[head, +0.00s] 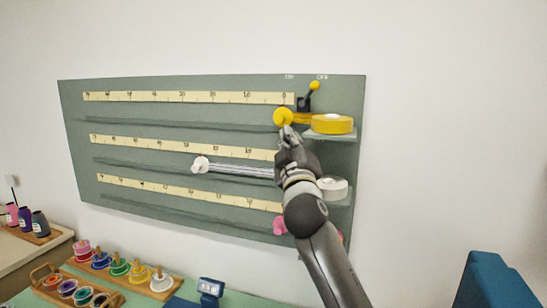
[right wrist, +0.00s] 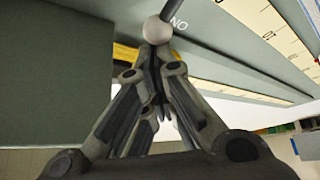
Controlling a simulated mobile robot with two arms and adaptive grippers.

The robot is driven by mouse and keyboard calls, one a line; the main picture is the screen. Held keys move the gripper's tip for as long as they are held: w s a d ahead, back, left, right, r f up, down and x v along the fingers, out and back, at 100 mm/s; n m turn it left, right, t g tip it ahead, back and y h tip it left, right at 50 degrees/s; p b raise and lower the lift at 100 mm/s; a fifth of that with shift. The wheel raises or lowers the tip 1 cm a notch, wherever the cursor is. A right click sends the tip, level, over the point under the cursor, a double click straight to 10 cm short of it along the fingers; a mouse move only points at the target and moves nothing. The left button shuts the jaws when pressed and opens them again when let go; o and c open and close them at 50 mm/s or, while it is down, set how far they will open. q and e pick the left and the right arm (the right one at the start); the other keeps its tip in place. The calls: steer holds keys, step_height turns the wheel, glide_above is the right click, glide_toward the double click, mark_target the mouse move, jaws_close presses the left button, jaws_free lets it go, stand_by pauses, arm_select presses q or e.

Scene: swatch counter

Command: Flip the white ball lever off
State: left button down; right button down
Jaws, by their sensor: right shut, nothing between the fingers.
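The white ball lever shows in the right wrist view as a white ball (right wrist: 157,30) on a dark stem, with the label ON, seen turned over, next to it. My right gripper (right wrist: 156,62) is shut and empty, its fingertips close to the ball; whether they touch I cannot tell. In the head view my right gripper (head: 289,134) is in front of the board's right part, and the white ball lever is hidden behind it. My left gripper is not in view.
The green board (head: 75,97) carries three rulers. At its right are a yellow ball lever (head: 314,86), a yellow roll (head: 332,124) and a white roll (head: 332,188). A white knob (head: 200,164) is at mid-board. Several spools (head: 161,281) stand on the counter below.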

steer(key=shift+s+d, duration=0.1)
steer(key=shift+d, duration=0.25)
stand_by(0.4)
steer(key=v, duration=1.2)
stand_by(0.3)
